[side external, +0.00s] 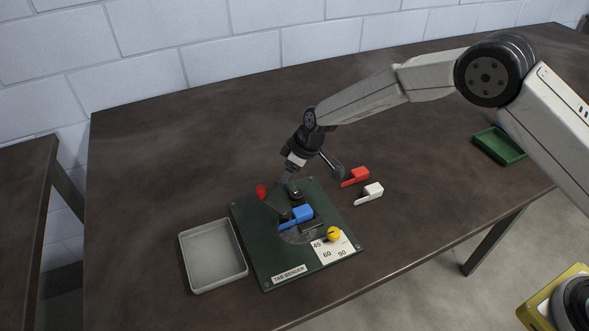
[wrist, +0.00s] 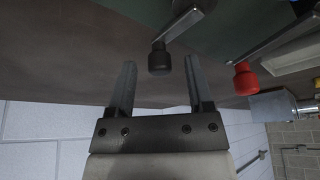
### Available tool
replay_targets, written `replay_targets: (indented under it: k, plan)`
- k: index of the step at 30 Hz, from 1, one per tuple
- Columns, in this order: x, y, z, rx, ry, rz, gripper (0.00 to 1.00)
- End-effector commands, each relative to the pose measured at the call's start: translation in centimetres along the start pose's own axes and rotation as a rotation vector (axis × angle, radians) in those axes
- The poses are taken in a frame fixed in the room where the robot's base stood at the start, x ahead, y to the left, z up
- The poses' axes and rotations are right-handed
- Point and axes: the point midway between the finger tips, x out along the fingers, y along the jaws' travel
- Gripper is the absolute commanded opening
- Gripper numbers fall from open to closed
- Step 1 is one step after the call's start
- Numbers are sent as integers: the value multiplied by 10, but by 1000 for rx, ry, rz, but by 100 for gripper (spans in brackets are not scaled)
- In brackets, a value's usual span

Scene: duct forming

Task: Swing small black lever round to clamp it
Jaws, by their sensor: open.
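The small black lever shows in the wrist view by its black knob (wrist: 159,60) and a grey metal arm (wrist: 185,22) running to the upper right. My gripper (wrist: 160,66) is open, with one finger on each side of the knob and a visible gap to both. In the side view my gripper is low over the back of the green tab bender plate (side external: 258,258), and it partly hides the small lever. A red-knobbed lever (side external: 261,191) stands left of it; its red knob (wrist: 245,80) shows right of my fingers in the wrist view. A blue tab (side external: 298,215) sits on the bender.
A yellow knob (side external: 334,233) stands by the white angle card (side external: 339,251). A red tab (side external: 355,177) and a white tab (side external: 370,195) lie right of the plate. A grey tray (side external: 213,256) is left; a green tray (side external: 498,147) is far right. The table between is clear.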

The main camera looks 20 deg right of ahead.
Motion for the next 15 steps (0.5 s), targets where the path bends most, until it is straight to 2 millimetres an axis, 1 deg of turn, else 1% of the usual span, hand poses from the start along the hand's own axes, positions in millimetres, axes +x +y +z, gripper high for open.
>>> replay_targets:
  k: [8,11,12,14,15]
  plan:
    - [1,0,0,0,0,0,66]
    - [1,0,0,0,0,0,38]
    - [1,0,0,0,0,0,25]
    - [1,0,0,0,0,0,6]
    - [1,0,0,0,0,0,0]
